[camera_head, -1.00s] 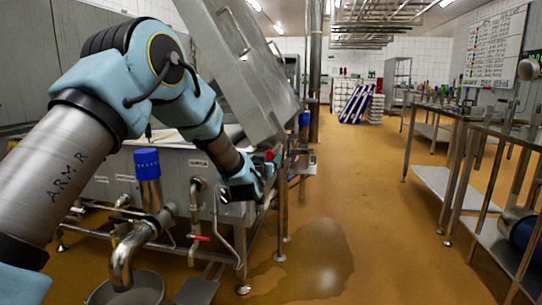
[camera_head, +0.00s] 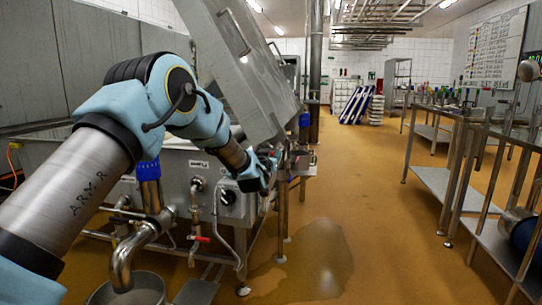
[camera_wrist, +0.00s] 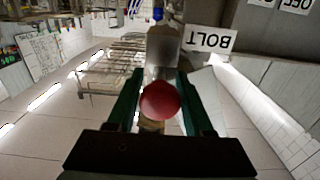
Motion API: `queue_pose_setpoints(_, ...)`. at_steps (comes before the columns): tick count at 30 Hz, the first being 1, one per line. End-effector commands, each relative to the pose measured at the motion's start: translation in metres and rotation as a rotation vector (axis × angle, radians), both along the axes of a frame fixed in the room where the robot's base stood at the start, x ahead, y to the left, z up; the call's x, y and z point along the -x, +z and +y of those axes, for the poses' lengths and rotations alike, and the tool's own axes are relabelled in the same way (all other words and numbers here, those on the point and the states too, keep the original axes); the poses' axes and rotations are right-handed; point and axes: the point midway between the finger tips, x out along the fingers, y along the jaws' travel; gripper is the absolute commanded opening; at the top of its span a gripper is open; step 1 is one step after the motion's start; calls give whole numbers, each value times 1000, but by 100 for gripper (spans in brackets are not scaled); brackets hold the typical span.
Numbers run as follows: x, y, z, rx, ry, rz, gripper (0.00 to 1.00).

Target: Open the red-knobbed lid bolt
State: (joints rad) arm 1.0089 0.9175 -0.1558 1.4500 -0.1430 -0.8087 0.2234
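The red knob (camera_wrist: 160,100) of the lid bolt sits between the two dark green fingers of my gripper (camera_wrist: 160,92) in the wrist view. The fingers flank it closely on both sides; I cannot tell whether they press on it. A grey metal block (camera_wrist: 163,47) lies just beyond the knob, beside a white label reading BOLT (camera_wrist: 208,39). In the head view my gripper (camera_head: 264,175) is at the right end of the vat, below the tilted steel lid (camera_head: 235,65). The knob is hidden there.
The steel vat (camera_head: 180,167) carries pipes, valves and a blue-capped fitting (camera_head: 148,170) on its front. A metal bucket (camera_head: 130,290) stands below. Steel tables (camera_head: 440,178) line the right side. The wet floor (camera_head: 370,220) between is clear.

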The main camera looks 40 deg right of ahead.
Motion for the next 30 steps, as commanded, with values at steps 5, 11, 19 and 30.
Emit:
queue_pose_setpoints(5, 0, 0, 0, 0, 0, 0, 30)
queue_pose_setpoints(11, 0, 0, 0, 0, 0, 0, 8)
queue_pose_setpoints(19, 0, 0, 0, 0, 0, 0, 0)
queue_pose_setpoints(30, 0, 0, 0, 0, 0, 0, 0)
